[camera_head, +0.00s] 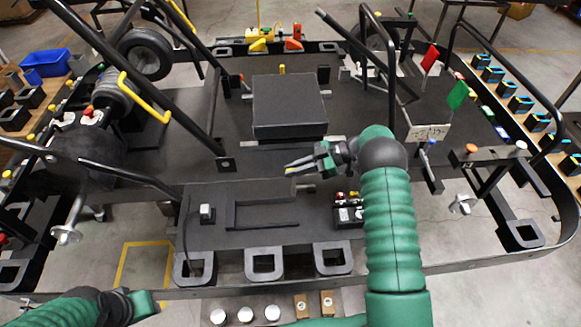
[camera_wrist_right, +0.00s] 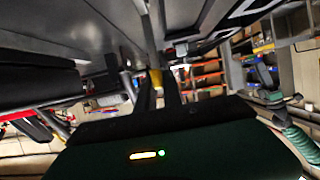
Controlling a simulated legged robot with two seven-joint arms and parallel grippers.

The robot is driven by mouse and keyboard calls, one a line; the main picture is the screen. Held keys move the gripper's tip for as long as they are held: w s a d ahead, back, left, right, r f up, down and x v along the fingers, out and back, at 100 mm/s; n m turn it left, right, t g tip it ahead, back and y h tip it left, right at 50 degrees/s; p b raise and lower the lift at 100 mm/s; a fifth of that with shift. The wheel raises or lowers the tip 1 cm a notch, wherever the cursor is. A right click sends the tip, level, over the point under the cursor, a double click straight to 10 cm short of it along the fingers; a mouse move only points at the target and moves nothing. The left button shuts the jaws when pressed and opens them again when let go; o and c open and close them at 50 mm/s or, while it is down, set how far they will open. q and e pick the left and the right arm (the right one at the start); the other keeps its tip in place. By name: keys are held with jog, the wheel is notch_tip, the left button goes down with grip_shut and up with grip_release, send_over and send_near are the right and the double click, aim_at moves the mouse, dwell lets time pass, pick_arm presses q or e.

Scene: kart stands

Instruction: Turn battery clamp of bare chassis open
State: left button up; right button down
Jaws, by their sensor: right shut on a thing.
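The bare chassis (camera_head: 215,190) is a dark kart frame that fills the middle of the head view. My right gripper (camera_head: 290,169) is low over its floor, in front of a large black box, with its fingers pointing left. In the right wrist view the fingers (camera_wrist_right: 158,92) are close together, with a yellow-tipped piece (camera_wrist_right: 155,76) between their ends. It appears to be the battery clamp's handle; the rest of the clamp is hidden or too small to tell. My left gripper (camera_head: 143,303) is at the bottom left, outside the front rail, apart from the chassis; its fingers are unclear.
The black box (camera_head: 288,108) stands just behind my right gripper. A small battery-like block with red caps (camera_head: 347,210) sits beside my right forearm. Black tubes (camera_head: 130,178) and a steering-side post rise around the chassis. Shelves with bins (camera_wrist_right: 205,75) show far off in the wrist view.

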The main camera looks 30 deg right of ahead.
jog(key=shift+d+f, duration=0.1)
dwell(0.4)
jog(key=c, duration=1.8)
grip_release()
jog(key=o, duration=0.3)
jog(key=shift+w, duration=0.1)
jog(key=shift+d, duration=0.1)
jog(key=b+v, duration=0.2)
jog(key=v, duration=0.5)
jog(key=shift+d+f, duration=0.1)
jog(key=shift+d, duration=0.25)
